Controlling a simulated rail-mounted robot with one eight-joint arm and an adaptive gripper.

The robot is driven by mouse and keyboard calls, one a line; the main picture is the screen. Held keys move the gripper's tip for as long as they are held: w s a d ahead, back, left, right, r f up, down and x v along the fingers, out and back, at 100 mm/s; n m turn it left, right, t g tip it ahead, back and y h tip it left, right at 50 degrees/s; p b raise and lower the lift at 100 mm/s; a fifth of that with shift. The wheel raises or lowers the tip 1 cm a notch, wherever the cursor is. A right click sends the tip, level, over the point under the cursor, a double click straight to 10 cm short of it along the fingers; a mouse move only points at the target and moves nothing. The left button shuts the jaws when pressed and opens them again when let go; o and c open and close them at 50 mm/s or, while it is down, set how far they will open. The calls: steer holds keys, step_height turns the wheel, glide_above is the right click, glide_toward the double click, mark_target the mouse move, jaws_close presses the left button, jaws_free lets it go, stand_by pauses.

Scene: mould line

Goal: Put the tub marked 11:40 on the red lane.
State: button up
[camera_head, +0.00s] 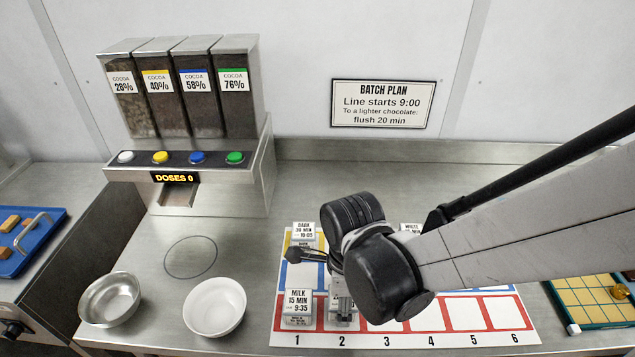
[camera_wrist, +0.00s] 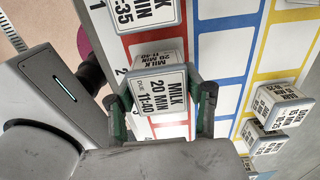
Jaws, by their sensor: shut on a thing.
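The tub marked MILK 20 MIN 11:40 (camera_wrist: 166,92) is between the fingers of my gripper (camera_wrist: 163,108) in the wrist view. My gripper is shut on it. In the head view my gripper (camera_head: 342,297) is over slot 2 of the red lane (camera_head: 430,318), and the tub is mostly hidden by my wrist. The red lane also shows in the wrist view (camera_wrist: 138,44). I cannot tell whether the tub touches the lane or hangs just above it. A tub marked MILK 15 MIN 9:35 (camera_head: 297,301) stands in slot 1 of the red lane.
A DARK tub (camera_head: 303,231) stands at the board's far left, and a white-labelled tub (camera_head: 410,228) shows behind my arm. Two DARK tubs (camera_wrist: 280,106) stand at the right in the wrist view. Red slots 3 to 6 look clear. A white bowl (camera_head: 215,306) stands left of the board.

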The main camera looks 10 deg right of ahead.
steer(key=shift+f, duration=0.7)
steer(key=shift+f, duration=0.2)
steer(key=o, duration=1.2)
steer(key=shift+o, duration=0.2)
steer(key=shift+r, duration=0.1)
